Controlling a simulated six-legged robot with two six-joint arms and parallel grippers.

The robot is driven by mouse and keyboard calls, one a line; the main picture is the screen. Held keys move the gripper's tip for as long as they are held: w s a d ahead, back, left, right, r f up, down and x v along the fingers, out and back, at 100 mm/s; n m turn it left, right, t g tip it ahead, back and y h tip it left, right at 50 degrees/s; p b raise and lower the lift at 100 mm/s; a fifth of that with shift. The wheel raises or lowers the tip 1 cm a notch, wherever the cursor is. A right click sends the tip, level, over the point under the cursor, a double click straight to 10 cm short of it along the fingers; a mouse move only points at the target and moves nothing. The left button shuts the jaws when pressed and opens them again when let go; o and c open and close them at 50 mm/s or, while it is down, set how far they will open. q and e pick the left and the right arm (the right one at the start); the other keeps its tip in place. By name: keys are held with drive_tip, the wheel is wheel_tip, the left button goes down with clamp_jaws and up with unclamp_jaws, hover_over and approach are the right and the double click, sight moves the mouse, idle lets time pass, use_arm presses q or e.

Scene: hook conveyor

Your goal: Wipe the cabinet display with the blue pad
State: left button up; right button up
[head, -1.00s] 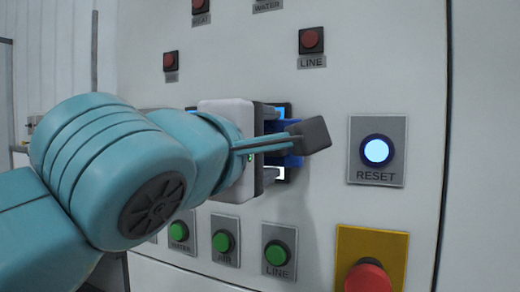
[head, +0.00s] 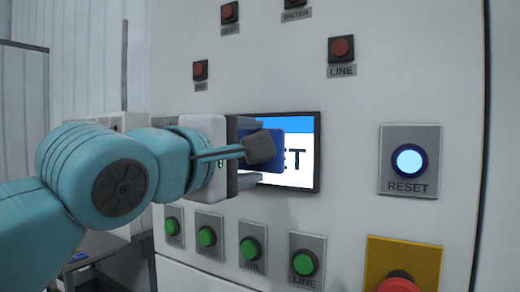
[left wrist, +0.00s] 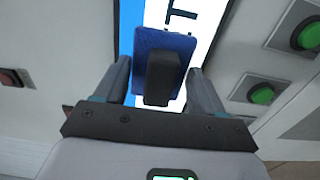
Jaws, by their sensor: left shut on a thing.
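The cabinet display (head: 304,170) is lit white with a blue band on top, and the letters "ET" show at its right side. My left gripper (head: 262,152) is in front of its left part and hides much of it. It is shut on the blue pad (head: 280,161), which is close to the screen; whether it touches cannot be told. In the left wrist view, the blue pad (left wrist: 184,45) with its dark handle is between the fingers of my left gripper (left wrist: 164,82), over the display (left wrist: 206,15). My right gripper is not in view.
Green buttons (head: 250,249) sit below the display and red buttons (head: 341,48) above it. The RESET button (head: 408,161) is lit to the right. A red stop button (head: 398,284) on a yellow plate is at the lower right. The panel between display and RESET is clear.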

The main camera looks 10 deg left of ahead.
use_arm(q)
drive_tip(key=a, duration=0.1)
drive_tip(key=w+a+p, duration=0.1)
drive_tip(key=a, duration=0.1)
drive_tip(key=shift+w+a, duration=0.15)
drive_tip(key=shift+a, duration=0.1)
drive_tip(key=b+v, duration=0.2)
drive_tip(key=v, duration=0.4)
idle(0.5)
drive_tip(key=b+v, duration=0.1)
drive_tip(key=v, duration=0.2)
idle(0.5)
